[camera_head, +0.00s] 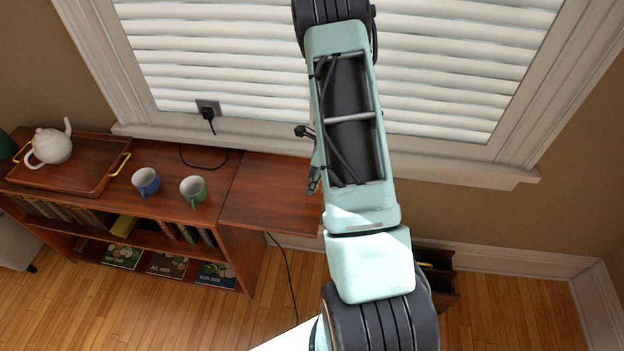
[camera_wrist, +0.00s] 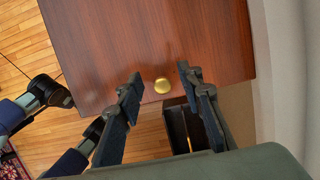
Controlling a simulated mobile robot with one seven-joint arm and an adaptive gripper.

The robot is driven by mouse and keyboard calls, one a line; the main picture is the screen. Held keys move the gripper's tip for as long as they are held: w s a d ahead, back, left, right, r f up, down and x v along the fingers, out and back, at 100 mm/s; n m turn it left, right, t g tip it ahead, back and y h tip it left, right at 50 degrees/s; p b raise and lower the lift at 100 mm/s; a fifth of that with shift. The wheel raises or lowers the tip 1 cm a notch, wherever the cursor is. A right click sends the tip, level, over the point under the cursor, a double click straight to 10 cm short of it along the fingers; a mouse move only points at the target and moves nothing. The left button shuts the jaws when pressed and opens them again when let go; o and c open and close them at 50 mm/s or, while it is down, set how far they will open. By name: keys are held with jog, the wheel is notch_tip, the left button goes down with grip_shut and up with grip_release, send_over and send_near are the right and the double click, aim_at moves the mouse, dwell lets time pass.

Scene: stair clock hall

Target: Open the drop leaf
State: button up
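The drop leaf (camera_head: 265,192) is a reddish-brown wooden panel at the right end of the low bookcase. It looks raised and about level with the bookcase top, with a seam between them. My arm hides its right end in the head view. I cannot tell whether the fingers touch the leaf. In the head view my gripper is mostly hidden by my arm.
On the bookcase (camera_head: 150,205) stand a tray (camera_head: 75,178) with a white teapot (camera_head: 50,146), a blue mug (camera_head: 146,182) and a green mug (camera_head: 193,190). A dark open-topped box (camera_head: 437,275) stands right of my arm. A window (camera_head: 220,60) is behind. A cord hangs below the leaf.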

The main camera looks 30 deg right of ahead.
jog(key=v, duration=1.2)
jog(key=shift+w, duration=0.15)
